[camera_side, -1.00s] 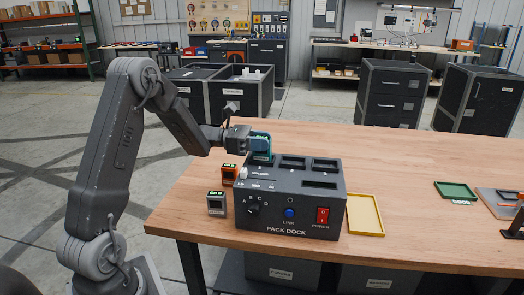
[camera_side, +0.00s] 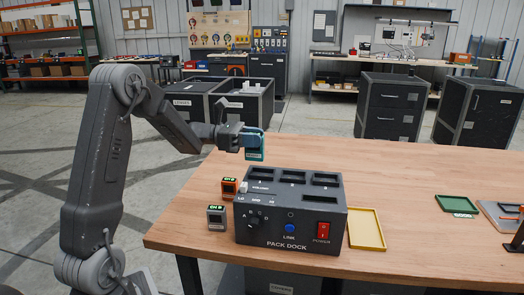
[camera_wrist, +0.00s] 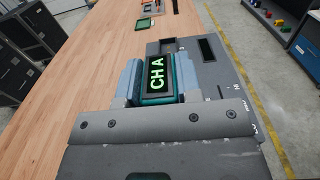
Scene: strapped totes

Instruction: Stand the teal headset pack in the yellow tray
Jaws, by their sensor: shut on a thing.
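The teal headset pack (camera_side: 254,156) hangs upright between the fingers of my gripper (camera_side: 255,142), above the back left of the pack dock. In the wrist view my gripper (camera_wrist: 158,82) is shut on the pack (camera_wrist: 158,75), whose lit screen reads "CH A". The pack's lower end shows above the dock's top in the side view. The yellow tray (camera_side: 351,229) lies flat and empty on the table, just right of the dock. It is not visible in the wrist view.
The dark pack dock (camera_side: 265,232) has several top slots, a knob and a red switch. An orange pack (camera_side: 229,189) and a grey pack (camera_side: 216,219) stand at its left. A green tray (camera_side: 457,204) lies at right. The table between the yellow and green trays is clear.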

